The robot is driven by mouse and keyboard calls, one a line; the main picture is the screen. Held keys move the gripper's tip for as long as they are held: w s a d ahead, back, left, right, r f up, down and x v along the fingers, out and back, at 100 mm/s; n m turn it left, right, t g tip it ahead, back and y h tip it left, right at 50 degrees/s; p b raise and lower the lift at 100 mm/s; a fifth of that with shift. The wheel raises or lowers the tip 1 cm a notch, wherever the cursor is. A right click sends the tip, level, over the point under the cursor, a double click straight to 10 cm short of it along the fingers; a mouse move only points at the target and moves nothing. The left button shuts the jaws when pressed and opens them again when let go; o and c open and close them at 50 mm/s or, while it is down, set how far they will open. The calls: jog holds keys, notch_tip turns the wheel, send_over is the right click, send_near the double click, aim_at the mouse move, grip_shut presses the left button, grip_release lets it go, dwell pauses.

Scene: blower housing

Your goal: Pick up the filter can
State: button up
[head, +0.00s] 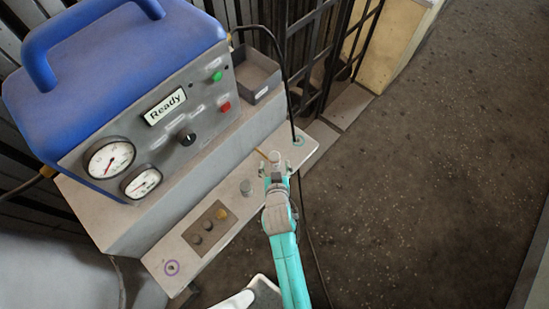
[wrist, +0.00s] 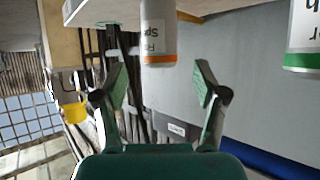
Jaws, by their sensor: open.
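My gripper (wrist: 160,80) is open, its two green fingers spread wide in the wrist view. A pale grey can with an orange band (wrist: 157,35) shows at the top of that view, between the fingertips and just beyond them, with nothing clasped. Its label is upside down and cut off, so I cannot tell whether it is the filter can. A second can, white with a green band (wrist: 304,40), is at the right edge.
A blue-topped machine (head: 120,75) with gauges and a "Ready" sign stands behind the ledge (head: 215,205). A small plate with several round pieces (head: 209,228) lies on the ledge. An open grey box (head: 257,75) and black cable (head: 283,75) are at the back. Floor at right is clear.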

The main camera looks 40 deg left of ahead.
aim_at(275, 162)
jog(key=shift+x, duration=2.8)
jog(key=shift+s+f, duration=0.15)
grip_shut()
notch_tip(275, 162, up, 10)
jog(key=shift+r, duration=0.1)
